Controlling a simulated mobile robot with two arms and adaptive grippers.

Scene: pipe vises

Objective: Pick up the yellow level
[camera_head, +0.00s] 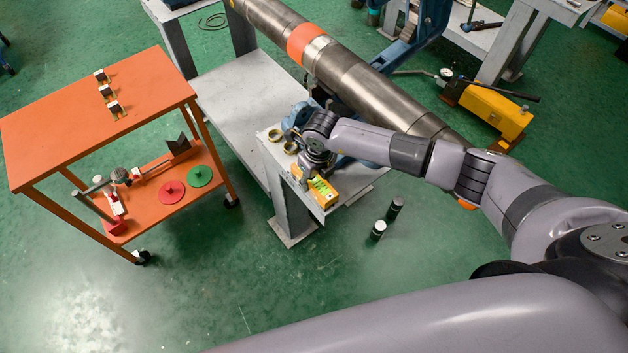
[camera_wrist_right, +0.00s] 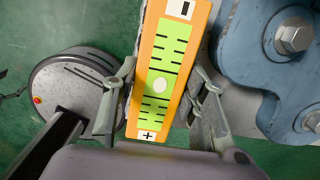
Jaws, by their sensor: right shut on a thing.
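The yellow level (camera_head: 324,191) is a yellow-orange bar with a bright green face. In the head view it is at the near end of the grey vise stand, by the blue vise. My right gripper (camera_head: 310,178) reaches down at it from the right. In the right wrist view the level (camera_wrist_right: 166,62) runs lengthwise between the two fingers of my right gripper (camera_wrist_right: 160,100), one on each side. The gripper is shut on it. I cannot tell whether the level touches the stand top. My left gripper is not in view.
The blue vise (camera_wrist_right: 275,70) is close to the right of the level in the wrist view. Small brass rings (camera_head: 275,135) sit on the grey stand (camera_head: 284,190). A long steel pipe (camera_head: 350,80) runs behind. An orange cart (camera_head: 60,125) stands at left.

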